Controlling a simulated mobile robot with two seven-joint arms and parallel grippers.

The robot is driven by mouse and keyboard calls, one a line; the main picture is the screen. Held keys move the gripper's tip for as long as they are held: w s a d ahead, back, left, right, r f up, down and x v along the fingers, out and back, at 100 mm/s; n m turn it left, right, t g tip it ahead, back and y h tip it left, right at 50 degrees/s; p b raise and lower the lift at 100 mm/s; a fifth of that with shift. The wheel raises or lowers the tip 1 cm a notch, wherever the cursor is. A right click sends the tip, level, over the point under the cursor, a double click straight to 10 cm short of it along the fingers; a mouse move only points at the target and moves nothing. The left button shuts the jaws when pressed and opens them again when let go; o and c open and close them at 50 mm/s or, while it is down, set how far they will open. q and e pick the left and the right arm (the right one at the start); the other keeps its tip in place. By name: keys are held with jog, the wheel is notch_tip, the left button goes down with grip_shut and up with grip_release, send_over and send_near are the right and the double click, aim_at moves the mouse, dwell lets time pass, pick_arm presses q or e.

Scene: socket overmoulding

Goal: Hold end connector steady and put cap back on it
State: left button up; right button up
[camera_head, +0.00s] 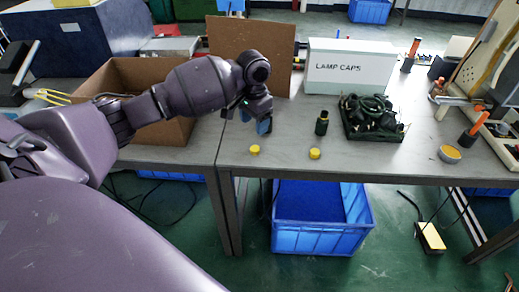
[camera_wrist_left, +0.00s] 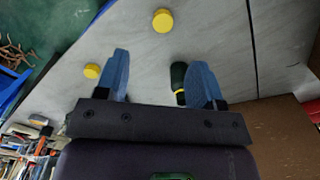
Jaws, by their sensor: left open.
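The end connector (camera_head: 321,124) is a small dark green and black piece with a thin yellow-green ring, standing on the table. It also shows in the left wrist view (camera_wrist_left: 179,80), partly hidden by the right-hand finger. Two yellow caps lie apart on the table: one cap (camera_head: 255,149) near the front edge below my gripper, another cap (camera_head: 314,154) in front of the connector. The wrist view shows both, one cap (camera_wrist_left: 163,20) at the top and one cap (camera_wrist_left: 92,71) at left. My left gripper (camera_head: 257,122) is open and empty, with blue fingers, left of the connector. My right gripper is not in view.
A black tray (camera_head: 397,136) of dark connectors and cables stands right of the connector. The white LAMP CAPS box (camera_head: 350,68) is behind. An open cardboard box (camera_head: 110,75) stands left. A blue crate (camera_head: 312,238) is below the table. The front table strip is mostly clear.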

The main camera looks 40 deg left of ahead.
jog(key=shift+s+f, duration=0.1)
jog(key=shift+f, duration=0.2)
pick_arm(q)
jog(key=b, duration=0.1)
send_over(255, 150)
notch_tip(255, 150, down, 5)
jog(key=shift+f, duration=0.1)
jog(key=shift+w+f, duration=0.1)
jog(key=shift+f, duration=0.2)
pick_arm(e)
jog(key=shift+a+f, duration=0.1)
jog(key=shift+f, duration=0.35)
pick_arm(q)
jog(key=shift+r, duration=0.1)
